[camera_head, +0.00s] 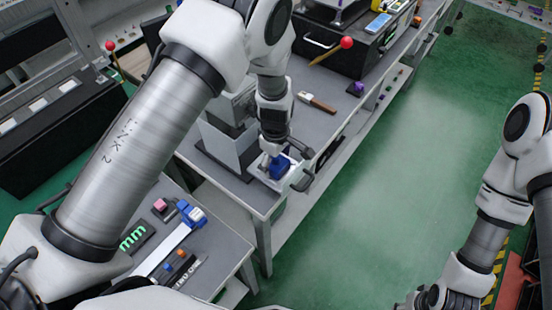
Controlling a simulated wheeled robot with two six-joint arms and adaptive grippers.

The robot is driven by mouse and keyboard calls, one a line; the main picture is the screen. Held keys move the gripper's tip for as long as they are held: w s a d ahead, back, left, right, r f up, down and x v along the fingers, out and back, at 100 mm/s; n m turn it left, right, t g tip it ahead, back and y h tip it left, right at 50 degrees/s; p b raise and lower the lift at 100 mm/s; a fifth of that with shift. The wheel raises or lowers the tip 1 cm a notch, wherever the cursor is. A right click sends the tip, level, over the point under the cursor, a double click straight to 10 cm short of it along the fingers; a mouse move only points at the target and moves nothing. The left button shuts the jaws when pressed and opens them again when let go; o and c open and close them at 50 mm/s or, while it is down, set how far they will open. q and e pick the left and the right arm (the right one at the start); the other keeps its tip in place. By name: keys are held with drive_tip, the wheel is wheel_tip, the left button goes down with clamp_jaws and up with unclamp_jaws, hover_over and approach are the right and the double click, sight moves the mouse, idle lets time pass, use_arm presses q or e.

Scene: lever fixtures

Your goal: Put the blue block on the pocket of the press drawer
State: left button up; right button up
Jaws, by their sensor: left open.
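The blue block (279,167) sits at the pocket of the press drawer (263,176), a pale tray pulled out at the near end of the grey bench. A dark handle (304,181) is on the drawer's front. My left gripper (287,155) is open just above and around the block; whether the fingers touch it I cannot tell. The gripper hides part of the block and the pocket. My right gripper (438,298) is at the bottom edge, partly cut off, far from the drawer, and its finger opening is unclear.
The grey press body (230,105) stands behind the drawer. A brown-handled tool (318,102) and a purple item (356,88) lie on the bench. A red-knobbed lever (346,43) juts from a black box. A nearer table holds a caliper-like device (170,240). Green floor is clear at right.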

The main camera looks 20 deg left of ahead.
use_arm(q)
drive_tip(key=shift+r, duration=0.35)
wheel_tip(320, 180, up, 12)
drive_tip(key=b, duration=0.3)
drive_tip(key=shift+f, duration=0.15)
idle(0.5)
